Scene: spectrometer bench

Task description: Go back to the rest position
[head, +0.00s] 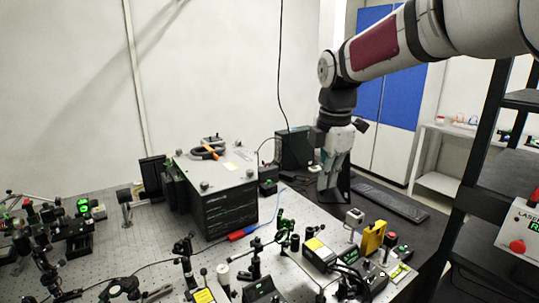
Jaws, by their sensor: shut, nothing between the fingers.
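My gripper (331,194) hangs from my arm, pointing down, at the right rear of the optical bench (300,200). Its fingers are shut with nothing held. It is to the right of the black-sided box with a white top (213,168) and in front of a dark box (294,149) at the back. The fingertips are small in the picture, and I cannot tell how close they are to the surface below.
A keyboard (391,200) lies right of my gripper. A black shelf rack (487,170) stands at the right. Open air lies above the bench's left side.

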